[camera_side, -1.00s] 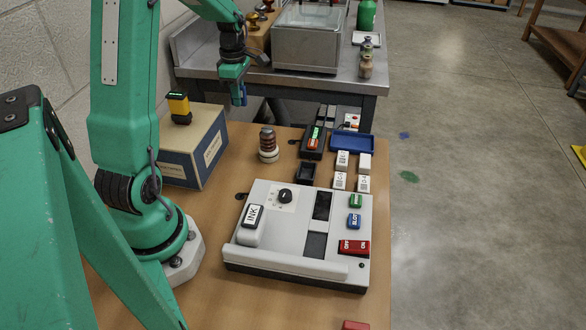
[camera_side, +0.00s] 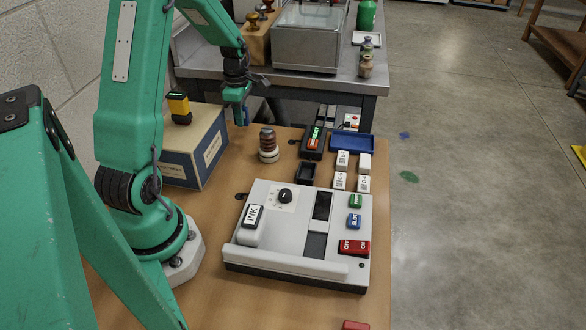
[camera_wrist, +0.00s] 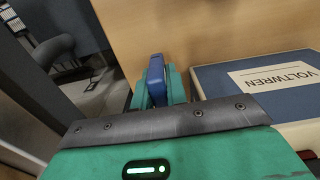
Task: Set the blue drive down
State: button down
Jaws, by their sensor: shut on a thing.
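My gripper (camera_side: 238,104) is shut on the blue drive (camera_wrist: 156,70), which stands up between the jaws in the wrist view. In the side view only a small blue piece of the drive (camera_side: 246,117) shows at the fingers. Whether the drive touches the tabletop is not clear.
The cardboard box (camera_side: 196,150) with a yellow-and-black device (camera_side: 179,106) on it stands close to the gripper. A grey control unit (camera_side: 296,240) fills the near table. Stacked rings (camera_side: 268,146), a black holder (camera_side: 306,172) and white blocks (camera_side: 342,160) stand farther back.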

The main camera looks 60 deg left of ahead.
jog(key=shift+f, duration=1.85)
jog(key=shift+f, duration=0.1)
jog(key=c, duration=1.4)
grip_release()
notch_tip(320, 180, up, 12)
jog(key=shift+f, duration=0.1)
jog(key=shift+r, duration=0.2)
